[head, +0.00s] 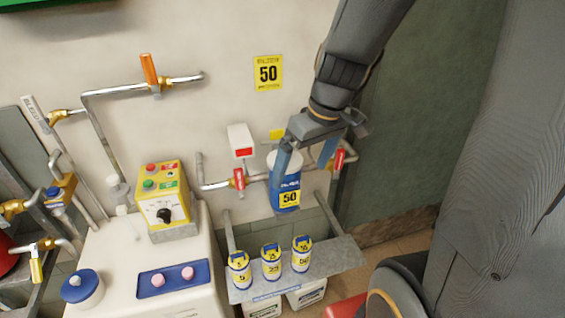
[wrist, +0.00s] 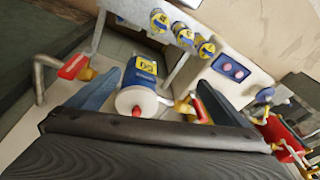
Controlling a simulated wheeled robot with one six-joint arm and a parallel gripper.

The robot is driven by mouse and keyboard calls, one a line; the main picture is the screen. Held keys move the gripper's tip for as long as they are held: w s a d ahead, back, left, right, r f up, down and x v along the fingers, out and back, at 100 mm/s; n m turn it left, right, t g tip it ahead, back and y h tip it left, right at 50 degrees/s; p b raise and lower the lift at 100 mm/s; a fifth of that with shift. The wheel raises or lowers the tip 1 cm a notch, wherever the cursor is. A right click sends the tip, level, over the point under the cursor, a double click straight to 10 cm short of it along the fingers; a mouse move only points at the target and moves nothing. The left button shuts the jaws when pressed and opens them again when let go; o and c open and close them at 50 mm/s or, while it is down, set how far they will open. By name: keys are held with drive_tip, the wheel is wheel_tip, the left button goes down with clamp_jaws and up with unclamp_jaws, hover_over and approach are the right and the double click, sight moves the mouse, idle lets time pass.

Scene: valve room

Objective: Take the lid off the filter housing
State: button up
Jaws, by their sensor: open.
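The filter housing (head: 287,194) is a blue cylinder with a yellow "50" label, fixed on the pipe at the wall. Its white lid (head: 294,163) is on top. In the wrist view the housing (wrist: 143,72) shows with the round white lid (wrist: 128,100), which has a red knob (wrist: 137,111) at its centre. My gripper (head: 301,172) is open, with one finger in front of the lid and the other to its right. In the wrist view my gripper (wrist: 158,80) has a finger on each side of the lid, apparently not touching it. The gripper hides part of the lid.
Red valve handles (head: 239,179) (head: 339,160) flank the housing. Below is a grey shelf (head: 335,257) with three small blue-and-yellow cartridges (head: 271,262). A white cabinet with a yellow control box (head: 163,197) and a blue tray (head: 180,279) stands at left. A "50" sign (head: 268,73) hangs above.

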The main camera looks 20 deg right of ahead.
sight(295, 164)
drive_tip(key=w+r+n, duration=0.1)
drive_tip(key=w, duration=0.1)
drive_tip(key=w+d+n+t+y+b, duration=0.1)
drive_tip(key=w+n, duration=0.1)
drive_tip(key=w, duration=0.1)
drive_tip(key=w+d+r+n+t+y+b, duration=0.1)
drive_tip(key=w+n, duration=0.1)
drive_tip(key=w, duration=0.1)
drive_tip(key=shift+w+d+r, duration=0.15)
drive_tip(key=shift+w+r, duration=0.1)
drive_tip(key=shift+r, duration=0.1)
drive_tip(key=shift+w+a+f, duration=0.2)
drive_tip(key=shift+w+f, duration=0.05)
drive_tip(key=shift+f, duration=0.1)
drive_tip(key=shift+p+x, duration=0.65)
drive_tip(key=shift+x, duration=2.7)
drive_tip(key=shift+w+a+r, duration=0.1)
drive_tip(key=shift+a, duration=0.1)
drive_tip(key=c, duration=1.2)
drive_tip(key=shift+o, duration=0.2)
drive_tip(key=shift+r, duration=0.1)
